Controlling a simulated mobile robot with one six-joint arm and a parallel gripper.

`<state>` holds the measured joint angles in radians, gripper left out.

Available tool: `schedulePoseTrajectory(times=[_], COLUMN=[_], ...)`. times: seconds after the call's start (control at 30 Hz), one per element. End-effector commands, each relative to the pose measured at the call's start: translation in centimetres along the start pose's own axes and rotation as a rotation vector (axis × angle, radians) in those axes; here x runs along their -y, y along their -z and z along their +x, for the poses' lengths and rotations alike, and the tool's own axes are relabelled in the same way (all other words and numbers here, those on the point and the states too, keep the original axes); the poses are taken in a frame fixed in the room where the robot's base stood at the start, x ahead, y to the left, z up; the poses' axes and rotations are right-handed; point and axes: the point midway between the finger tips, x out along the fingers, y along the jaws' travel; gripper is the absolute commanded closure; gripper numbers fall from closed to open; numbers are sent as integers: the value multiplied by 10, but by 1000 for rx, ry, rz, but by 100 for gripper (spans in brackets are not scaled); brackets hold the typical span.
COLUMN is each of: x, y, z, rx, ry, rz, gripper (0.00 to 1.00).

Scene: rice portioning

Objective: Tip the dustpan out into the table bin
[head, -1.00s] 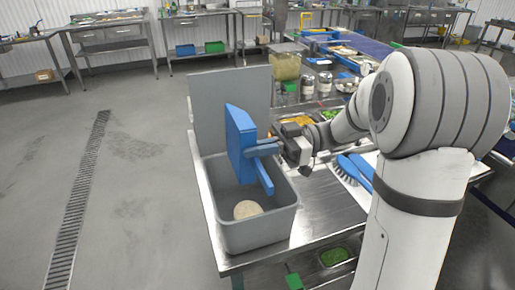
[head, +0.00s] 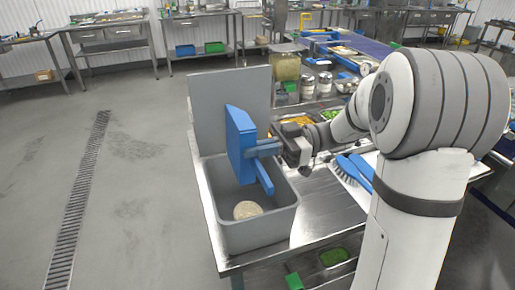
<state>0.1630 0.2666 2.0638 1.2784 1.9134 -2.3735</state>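The blue dustpan (head: 238,145) is held above the grey table bin (head: 255,236), tilted up on its side with its pan nearly vertical. My gripper (head: 282,147) is shut on the dustpan's handle, to the right of the pan and over the bin's right side. The bin stands at the left end of the steel table with its grey lid (head: 226,100) upright behind it. A pale heap of rice (head: 247,210) lies on the bin's floor. The inside of the pan faces away, so I cannot tell whether it holds anything.
A blue brush (head: 348,171) lies on a white board right of the bin, close to my arm. Steel canisters (head: 308,83) and a clear tub (head: 286,66) stand behind. Open floor with a drain grate (head: 82,190) lies to the left.

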Motion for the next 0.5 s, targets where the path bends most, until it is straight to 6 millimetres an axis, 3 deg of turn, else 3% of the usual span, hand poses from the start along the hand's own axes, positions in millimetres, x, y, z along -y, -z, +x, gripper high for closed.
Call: schedulePoseTrajectory(times=[0.23, 0.5], x=[0, 0], y=[5, 24], z=[0, 2], rx=[111, 582], ry=[1, 0], rz=[-10, -12], gripper=[100, 100])
